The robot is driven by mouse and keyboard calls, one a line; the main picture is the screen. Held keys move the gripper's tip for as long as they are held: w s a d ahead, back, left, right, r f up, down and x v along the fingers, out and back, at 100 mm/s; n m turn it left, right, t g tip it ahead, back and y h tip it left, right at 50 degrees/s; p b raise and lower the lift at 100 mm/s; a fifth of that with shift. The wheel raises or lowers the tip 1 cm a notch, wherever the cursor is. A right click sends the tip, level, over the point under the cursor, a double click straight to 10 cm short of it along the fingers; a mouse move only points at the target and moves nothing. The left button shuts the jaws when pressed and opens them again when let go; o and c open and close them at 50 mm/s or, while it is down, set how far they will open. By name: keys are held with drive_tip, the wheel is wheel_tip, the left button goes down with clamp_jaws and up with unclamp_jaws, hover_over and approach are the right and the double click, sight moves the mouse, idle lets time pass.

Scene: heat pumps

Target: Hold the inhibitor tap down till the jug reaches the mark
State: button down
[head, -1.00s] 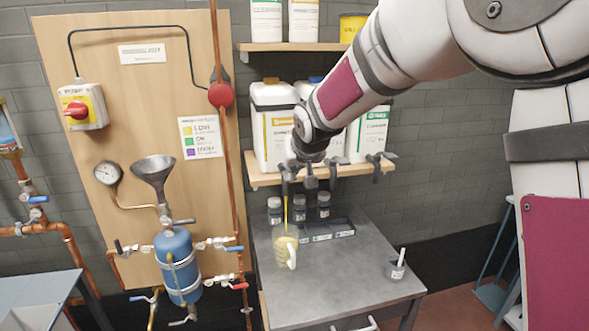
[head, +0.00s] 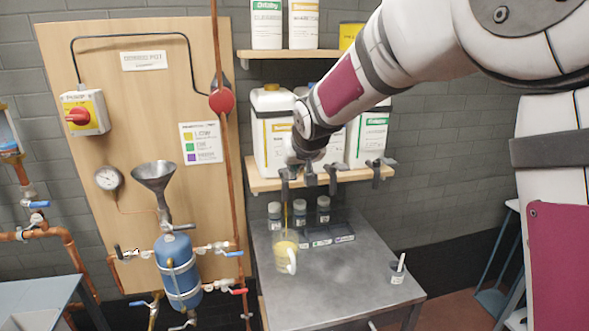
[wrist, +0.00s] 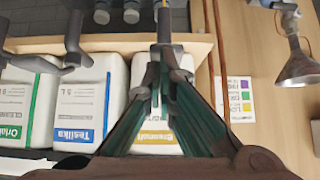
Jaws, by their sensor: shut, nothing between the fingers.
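The jug (head: 286,258) stands on the metal bench under the leftmost tap (head: 287,175), holding yellow liquid. A thin yellow stream runs from that tap into the jug. The jug's mark is too small to make out. The tap belongs to the white container with the yellow label (head: 266,140); its tap also shows in the wrist view (wrist: 164,25). My gripper (head: 308,168) is shut and empty, its fingertips (wrist: 165,72) at this tap's lever. They seem to press on it, but the contact is partly hidden. The wrist view does not show the jug.
Two more taps (head: 333,176) (head: 376,172) hang from the shelf (head: 262,184) on the right. Small bottles (head: 300,212) and a divided tray (head: 325,236) stand behind the jug. A small cup (head: 397,272) is at the bench's right. A copper pipe (head: 233,170) runs to the left.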

drive_tip(key=v, duration=1.3)
drive_tip(key=shift+w+r, duration=0.25)
drive_tip(key=shift+w, duration=0.05)
idle(0.3)
drive_tip(key=s+d+f+g, duration=0.1)
drive_tip(key=s+d, duration=0.3)
drive_tip(key=s, duration=0.6)
drive_tip(key=s+d+f+m+g+h, duration=0.1)
drive_tip(key=s+d+f, duration=0.2)
drive_tip(key=s, duration=0.7)
drive_tip(key=s+d+f+m+g, duration=0.1)
drive_tip(key=s+d+f, duration=0.1)
drive_tip(key=s+d, duration=0.5)
drive_tip(key=s, duration=0.4)
drive_tip(key=shift+d+f+h, duration=0.25)
drive_tip(key=shift+f+h, duration=0.05)
drive_tip(key=shift+h, duration=0.1)
